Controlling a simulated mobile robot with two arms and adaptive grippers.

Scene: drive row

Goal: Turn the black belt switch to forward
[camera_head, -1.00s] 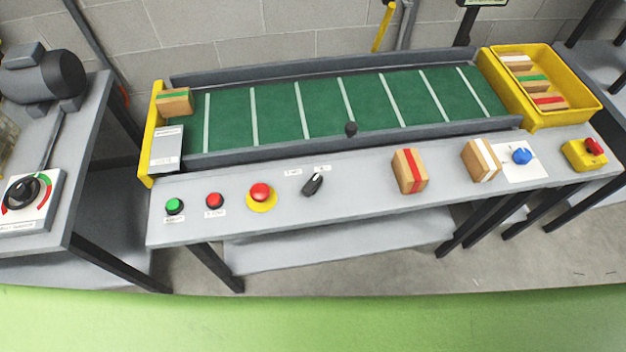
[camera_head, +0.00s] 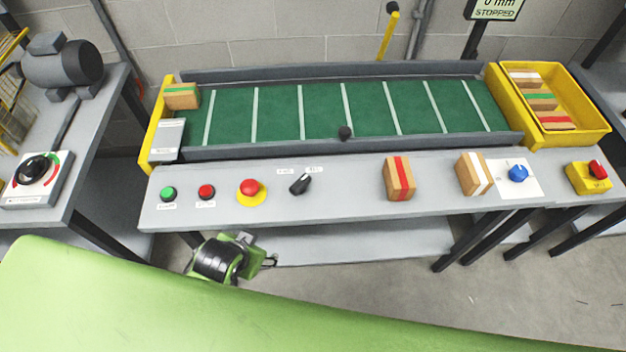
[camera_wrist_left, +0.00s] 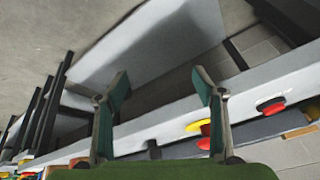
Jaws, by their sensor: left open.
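The black belt switch (camera_head: 300,184) is on the front ledge of the conveyor bench, right of the red mushroom button. Its pointer leans up and right, toward the right one of two small labels, whose words I cannot read. My left gripper (camera_head: 262,260) is in front of the bench edge, below and left of the switch, apart from it. In the left wrist view its two fingers (camera_wrist_left: 162,82) are spread with nothing between them. A small dark shape near the bench edge there may be the switch. My right gripper is not in view.
Left of the switch are a green button (camera_head: 168,193), a red button (camera_head: 206,191) and a red mushroom button (camera_head: 249,187) on yellow. Right of it stand a red-striped box (camera_head: 399,178), a white-striped box (camera_head: 473,174) and a blue knob (camera_head: 517,173). The display reads STOPPED (camera_head: 495,12).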

